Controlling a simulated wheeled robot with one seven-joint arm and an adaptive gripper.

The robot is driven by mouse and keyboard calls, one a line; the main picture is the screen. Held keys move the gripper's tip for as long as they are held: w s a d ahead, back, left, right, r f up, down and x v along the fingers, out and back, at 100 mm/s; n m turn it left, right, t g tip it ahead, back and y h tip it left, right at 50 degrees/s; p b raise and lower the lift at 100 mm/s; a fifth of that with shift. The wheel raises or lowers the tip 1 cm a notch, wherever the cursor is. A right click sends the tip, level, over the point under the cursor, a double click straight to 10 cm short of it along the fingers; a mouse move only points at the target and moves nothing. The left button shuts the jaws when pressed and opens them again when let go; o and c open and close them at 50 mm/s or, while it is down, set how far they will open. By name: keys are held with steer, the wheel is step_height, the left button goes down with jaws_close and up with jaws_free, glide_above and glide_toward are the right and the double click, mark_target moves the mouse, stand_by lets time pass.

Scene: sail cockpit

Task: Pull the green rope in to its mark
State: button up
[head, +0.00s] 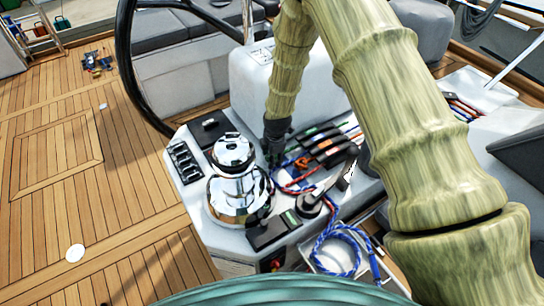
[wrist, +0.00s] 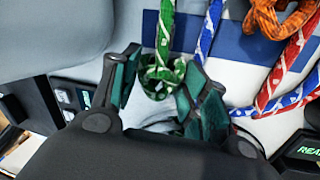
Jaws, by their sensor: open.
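The green rope (wrist: 165,30) with light flecks runs down from the top of the wrist view to a bunched loop or knot (wrist: 160,76). That bunched part lies between the two fingers of my gripper (wrist: 161,64), which are apart. I cannot tell whether either finger touches the rope. In the head view my gripper (head: 275,142) points down at the console, between the chrome winch (head: 228,188) and the row of dark rope clutches (head: 325,142). My gripper and arm hide most of the green rope there. I cannot make out its mark in either view.
A blue rope (wrist: 207,30), a red-and-white rope (wrist: 290,62) and an orange rope (wrist: 270,18) lie close to the right. A blue rope coil (head: 338,250) sits in front of the console (head: 192,205). The black steering wheel (head: 128,70) stands at left. The wooden deck is mostly clear.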

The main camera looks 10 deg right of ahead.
step_height(320, 180, up, 12)
steer(key=s, duration=0.2)
steer(key=shift+d+f, duration=0.15)
steer(key=shift+d, duration=0.05)
steer(key=shift+s, duration=0.1)
stand_by(0.6)
